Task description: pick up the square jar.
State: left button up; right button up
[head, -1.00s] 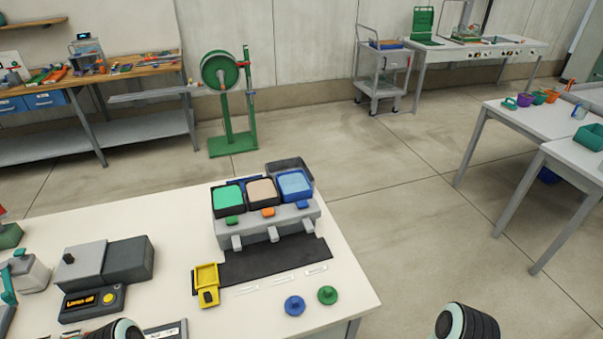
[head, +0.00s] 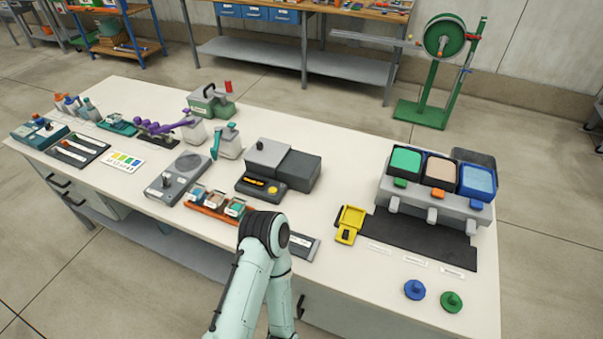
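A squat, square-sided whitish jar (head: 230,148) with a teal pump-like top stands mid-table, left of the dark grey box. A similar whitish jar (head: 195,133) stands behind it to the left, partly hidden by a purple fitting. I cannot tell for sure which one is the square jar. One of my arms rises from the bottom centre and bends at a dark joint in front of the table; its gripper does not show. My other gripper is out of view too. No gripper is seen at either jar.
A three-bin dispenser (head: 434,204) stands at right. Blue (head: 414,290) and green (head: 452,301) knobs lie at front right.

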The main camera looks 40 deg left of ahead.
aim_at(216, 201)
jog(key=u, duration=2.1)
